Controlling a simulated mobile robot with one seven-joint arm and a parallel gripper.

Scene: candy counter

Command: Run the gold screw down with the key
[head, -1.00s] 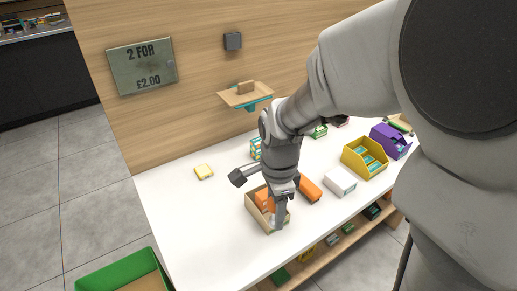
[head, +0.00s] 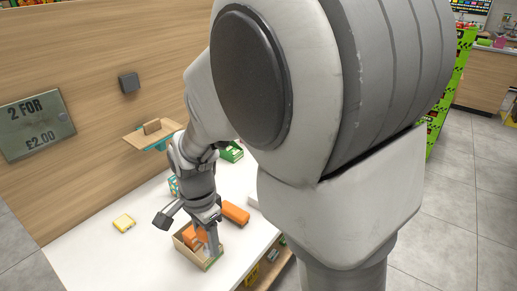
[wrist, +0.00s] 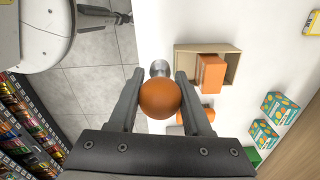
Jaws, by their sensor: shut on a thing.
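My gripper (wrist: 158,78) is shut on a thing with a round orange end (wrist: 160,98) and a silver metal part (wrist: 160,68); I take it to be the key. In the head view my gripper (head: 208,230) points down at the tan tray (head: 183,247), and the held thing cannot be made out there. The tray (wrist: 190,47) lies just beyond and right of the fingers in the wrist view, with an orange block (wrist: 211,73) in it. I cannot make out the gold screw in either view.
An orange box (head: 236,213) lies right of the tray. A yellow packet (head: 124,222) sits on the white counter (head: 115,262) to the left. Two teal boxes (wrist: 273,104) stand at right in the wrist view. A small shelf (head: 150,138) juts from the wooden wall.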

